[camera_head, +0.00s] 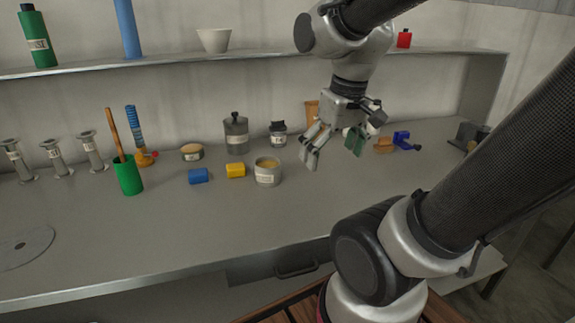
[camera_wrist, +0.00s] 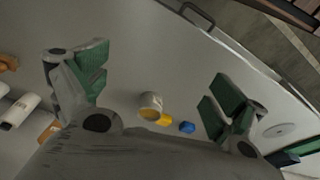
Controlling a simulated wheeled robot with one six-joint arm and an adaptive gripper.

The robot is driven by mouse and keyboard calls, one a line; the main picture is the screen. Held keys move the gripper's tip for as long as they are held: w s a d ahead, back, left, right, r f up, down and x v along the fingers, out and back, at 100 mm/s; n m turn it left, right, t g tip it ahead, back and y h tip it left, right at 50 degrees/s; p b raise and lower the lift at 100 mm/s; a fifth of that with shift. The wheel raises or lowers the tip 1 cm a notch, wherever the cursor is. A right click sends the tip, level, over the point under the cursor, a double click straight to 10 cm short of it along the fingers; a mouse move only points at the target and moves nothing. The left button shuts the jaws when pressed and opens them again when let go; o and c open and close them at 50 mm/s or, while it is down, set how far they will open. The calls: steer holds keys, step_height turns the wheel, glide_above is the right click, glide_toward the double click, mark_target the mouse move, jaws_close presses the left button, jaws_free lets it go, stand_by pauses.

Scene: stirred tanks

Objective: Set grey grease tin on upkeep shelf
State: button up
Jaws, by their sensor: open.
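A grey open-topped tin (camera_head: 268,174) with tan contents and a pale label stands upright on the bench; it also shows in the wrist view (camera_wrist: 151,103). A second, lower grey tin (camera_head: 192,154) with a tan top stands further left and back; I cannot read which label says grease. My gripper (camera_head: 334,152) is open and empty above the bench, right of the nearer tin and apart from it. In the wrist view my gripper (camera_wrist: 155,90) has its fingers spread wide, with the nearer tin between them in the picture. A long wall shelf (camera_head: 270,57) runs above the bench.
The shelf bears a green bottle (camera_head: 38,38), a blue cylinder (camera_head: 128,28), a white bowl (camera_head: 214,40) and a red item (camera_head: 404,39). Blue (camera_head: 198,176) and yellow (camera_head: 236,170) blocks lie left of the nearer tin. A grey can (camera_head: 236,135) stands behind. The bench front is clear.

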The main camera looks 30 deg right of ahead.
mark_target(265, 170)
steer(key=shift+n+g+y, duration=0.3)
steer(key=shift+n+g, duration=0.1)
steer(key=shift+n, duration=0.1)
steer(key=w+a+f, duration=0.1)
steer(key=w+f, duration=0.2)
steer(key=w, duration=0.2)
steer(key=w+f, duration=0.4)
steer(key=w, duration=0.2)
steer(key=w+a+f, duration=0.1)
steer(key=w+f, duration=0.2)
steer(key=w, duration=0.2)
steer(key=shift+w+a+f, duration=0.15)
steer(key=shift+a+f, duration=0.2)
steer(key=shift+t, duration=0.5)
steer(key=w, duration=0.2)
steer(key=w+f, duration=0.1)
steer(key=w, duration=0.1)
steer(key=shift+a, duration=0.15)
steer(key=w+f, duration=0.1)
steer(key=w, duration=0.1)
steer(key=w+f+t, duration=0.1)
steer(key=w+f, duration=0.1)
steer(key=w+f+n+t, duration=0.1)
steer(key=w+f, duration=0.1)
steer(key=shift+w+a+f, duration=0.25)
steer(key=shift+w+a, duration=0.05)
steer(key=c, duration=1.3)
steer(key=shift+c, duration=0.2)
